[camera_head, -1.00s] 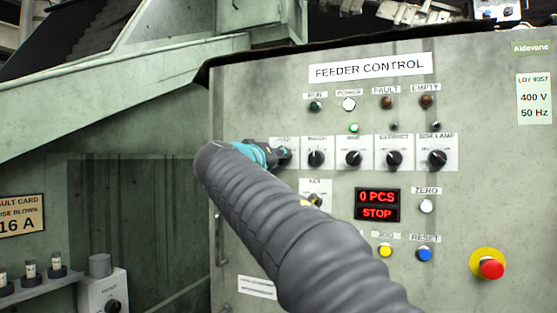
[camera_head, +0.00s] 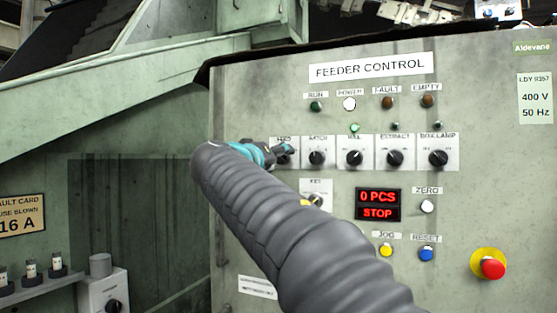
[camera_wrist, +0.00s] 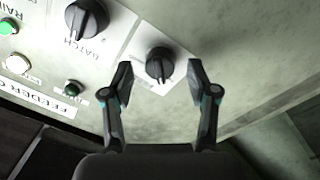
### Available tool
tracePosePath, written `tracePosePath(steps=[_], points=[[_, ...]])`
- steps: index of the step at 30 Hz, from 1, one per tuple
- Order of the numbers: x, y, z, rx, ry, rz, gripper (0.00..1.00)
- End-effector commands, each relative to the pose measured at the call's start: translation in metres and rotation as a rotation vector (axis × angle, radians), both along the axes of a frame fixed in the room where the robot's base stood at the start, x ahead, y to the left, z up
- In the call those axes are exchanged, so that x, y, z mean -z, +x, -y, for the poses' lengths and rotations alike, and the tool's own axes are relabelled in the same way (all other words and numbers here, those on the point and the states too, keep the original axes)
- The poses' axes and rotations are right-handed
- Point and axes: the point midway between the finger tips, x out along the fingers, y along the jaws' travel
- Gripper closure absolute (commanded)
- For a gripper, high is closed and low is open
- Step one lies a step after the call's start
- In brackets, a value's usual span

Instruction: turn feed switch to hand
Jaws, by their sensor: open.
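The feed switch (camera_head: 283,152) is a black rotary knob on a white plate, leftmost in the row of switches on the feeder control panel (camera_head: 480,200). In the head view my gripper (camera_head: 272,152) is at this switch and covers part of its plate. In the wrist view the feed knob (camera_wrist: 159,63) lies between the two fingertips of my open gripper (camera_wrist: 160,84). I see a gap on each side of the knob. Its pointer direction is hard to read.
The batch switch (camera_head: 316,158) sits just right of the feed switch, with several similar knobs further right. A red emergency stop button (camera_head: 491,268) is at lower right. The display (camera_head: 377,204) reads 0 PCS, STOP.

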Motion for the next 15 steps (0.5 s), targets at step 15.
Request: tracePosePath(steps=[15], points=[[0.004,-0.086,-0.036,-0.004,0.0,-0.001,0.41]])
